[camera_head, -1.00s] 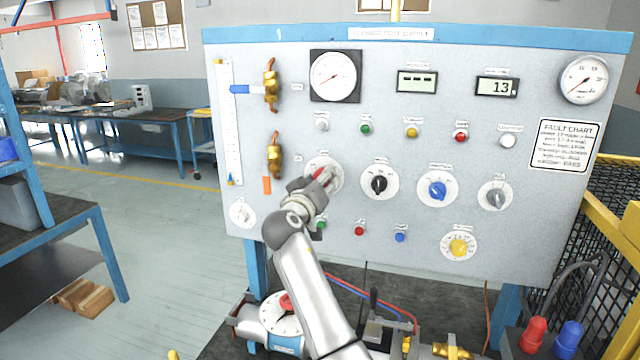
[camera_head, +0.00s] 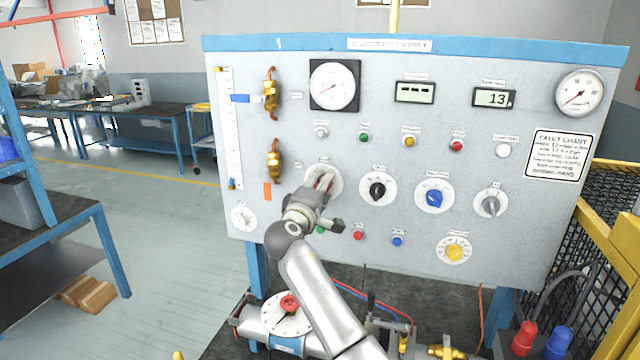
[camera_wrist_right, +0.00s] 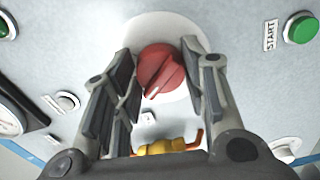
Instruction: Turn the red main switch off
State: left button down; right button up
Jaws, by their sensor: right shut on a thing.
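The red main switch (camera_wrist_right: 160,72) is a round red knob on a white disc (camera_head: 336,187) on the grey panel. In the head view the knob is mostly hidden by the fingers. My right gripper (camera_head: 322,186) reaches up to it from below and is shut on it. In the right wrist view, the two fingers of the gripper (camera_wrist_right: 163,80) stand on either side of the knob, and a white mark shows at its edge. My left gripper is not in view.
Black (camera_head: 377,190), blue (camera_head: 434,197) and grey (camera_head: 491,204) knobs sit to the right on the panel. A green START button (camera_wrist_right: 301,28) is close by in the wrist view. Brass valves (camera_head: 275,160) stick out at the left. A yellow railing (camera_head: 590,235) stands at the right.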

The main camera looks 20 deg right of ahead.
jog(key=shift+r+n+p, duration=0.15)
jog(key=shift+n+p, duration=0.2)
jog(key=shift+n, duration=0.35)
jog(key=o, duration=1)
jog(key=shift+w, duration=0.1)
jog(key=v, duration=1.2)
